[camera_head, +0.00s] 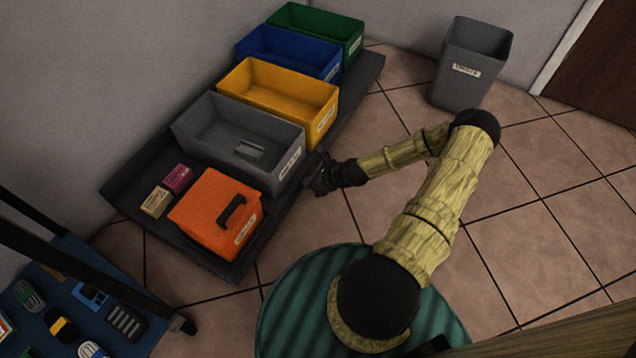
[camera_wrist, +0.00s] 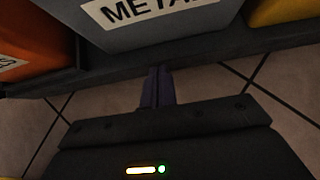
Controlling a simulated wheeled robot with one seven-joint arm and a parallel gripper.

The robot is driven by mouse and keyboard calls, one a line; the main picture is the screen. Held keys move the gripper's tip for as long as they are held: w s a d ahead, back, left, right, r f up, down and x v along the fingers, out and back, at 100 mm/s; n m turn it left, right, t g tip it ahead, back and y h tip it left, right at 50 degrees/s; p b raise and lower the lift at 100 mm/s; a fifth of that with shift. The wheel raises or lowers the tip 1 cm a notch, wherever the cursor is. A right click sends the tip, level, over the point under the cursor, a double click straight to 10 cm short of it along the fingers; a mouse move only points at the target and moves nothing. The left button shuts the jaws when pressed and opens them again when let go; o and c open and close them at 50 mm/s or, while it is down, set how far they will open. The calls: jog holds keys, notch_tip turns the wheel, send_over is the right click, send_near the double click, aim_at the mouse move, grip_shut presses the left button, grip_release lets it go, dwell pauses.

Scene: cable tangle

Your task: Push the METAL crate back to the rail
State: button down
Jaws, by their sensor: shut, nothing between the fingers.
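The METAL crate (camera_head: 222,137) is the grey open crate in the row on the dark platform, between the yellow crate and the orange box. A light grey piece lies inside it. Its white label reads METAL in the wrist view (camera_wrist: 150,10), partly cut off at the top edge. The crate sticks out further to the front than the yellow crate. My gripper (camera_head: 313,176) is at the crate's front right side, low by the platform edge. In the wrist view the fingers (camera_wrist: 157,80) are together and empty, pointing at the crate front below the label; whether they touch cannot be told.
The yellow (camera_head: 276,92), blue (camera_head: 288,52) and green (camera_head: 316,31) crates stand behind it in the row. The orange box (camera_head: 215,212) with a black handle stands in front. Pink (camera_head: 178,178) and cream (camera_head: 156,201) boxes lie on the platform (camera_head: 135,185). A grey bin (camera_head: 471,65) stands on the floor.

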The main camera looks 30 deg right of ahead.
aim_at(290, 176)
jog(key=w+a+b, duration=0.2)
jog(key=shift+w+f, duration=0.35)
jog(key=shift+f, duration=0.05)
jog(key=shift+w+a+r+b, duration=0.2)
jog(key=shift+w+a+b, duration=0.15)
jog(key=shift+w, duration=0.1)
jog(key=shift+w+a+r+p, duration=0.15)
jog(key=shift+w+a+p, duration=0.1)
jog(key=shift+p, duration=0.1)
jog(key=w+a+p, duration=0.1)
jog(key=w, duration=0.1)
jog(key=w+a+p, duration=0.3)
jog(key=w, duration=0.1)
jog(key=shift+w+a, duration=0.15)
jog(key=shift+a, duration=0.1)
jog(key=shift+w+a+p, duration=0.25)
jog(key=shift+w+p, duration=0.1)
